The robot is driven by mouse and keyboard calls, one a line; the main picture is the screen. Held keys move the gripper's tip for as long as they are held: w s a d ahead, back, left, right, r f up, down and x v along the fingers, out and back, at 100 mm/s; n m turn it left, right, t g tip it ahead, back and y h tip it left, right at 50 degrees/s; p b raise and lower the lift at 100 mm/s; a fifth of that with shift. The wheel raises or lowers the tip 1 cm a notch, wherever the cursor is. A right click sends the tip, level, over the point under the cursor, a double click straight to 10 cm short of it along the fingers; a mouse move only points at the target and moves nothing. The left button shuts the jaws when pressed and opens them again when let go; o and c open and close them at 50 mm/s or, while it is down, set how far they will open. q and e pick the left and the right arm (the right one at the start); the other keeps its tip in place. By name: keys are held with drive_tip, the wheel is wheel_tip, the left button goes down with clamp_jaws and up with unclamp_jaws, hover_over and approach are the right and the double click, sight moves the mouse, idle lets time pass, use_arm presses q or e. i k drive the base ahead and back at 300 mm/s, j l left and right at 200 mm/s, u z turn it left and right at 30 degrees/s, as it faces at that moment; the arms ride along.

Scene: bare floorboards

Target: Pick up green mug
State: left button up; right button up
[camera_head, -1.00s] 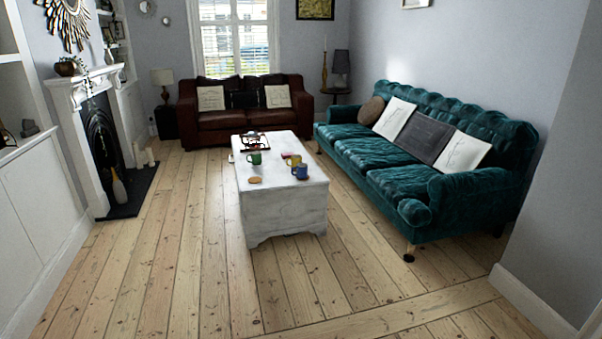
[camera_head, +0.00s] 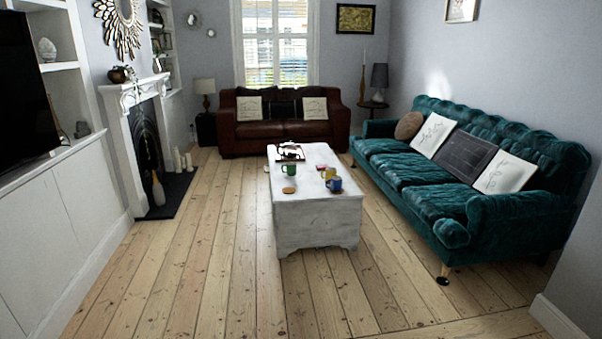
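The green mug (camera_head: 289,169) stands on the white chest-like table (camera_head: 318,212) in the middle of the room, still some way ahead of me. It is near the table's left side, just behind a round brown coaster or biscuit (camera_head: 289,190). A blue mug (camera_head: 334,184) and a yellow mug (camera_head: 329,174) stand to its right, close together. Neither of my grippers shows in the view.
A green velvet sofa (camera_head: 410,193) runs along the right, and a brown leather sofa (camera_head: 281,130) stands behind the table. A fireplace (camera_head: 147,143) is at the left. Bare floorboards (camera_head: 215,260) lie open before and left of the table.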

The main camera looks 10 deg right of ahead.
sight(291, 167)
drive_tip(key=i+u, duration=0.25)
drive_tip(key=i, duration=0.25)
drive_tip(key=i+u, duration=0.1)
drive_tip(key=i, duration=0.75)
drive_tip(key=i+u, duration=0.15)
drive_tip(key=i, duration=0.75)
drive_tip(key=i+l+u, duration=0.1)
drive_tip(key=i, duration=0.75)
drive_tip(key=i+l+u, duration=0.1)
drive_tip(key=i+u, duration=0.15)
drive_tip(key=i, duration=1)
drive_tip(key=i+z, duration=0.4)
drive_tip(key=i, duration=0.15)
drive_tip(key=i+j+z, duration=0.15)
drive_tip(key=i+z, duration=0.25)
drive_tip(key=i, duration=0.15)
drive_tip(key=i+z, duration=0.25)
drive_tip(key=z, duration=0.2)
drive_tip(key=i+z, duration=0.3)
drive_tip(key=z, duration=0.15)
drive_tip(key=i+j+z, duration=0.1)
drive_tip(key=i+z, duration=0.3)
drive_tip(key=k, duration=0.1)
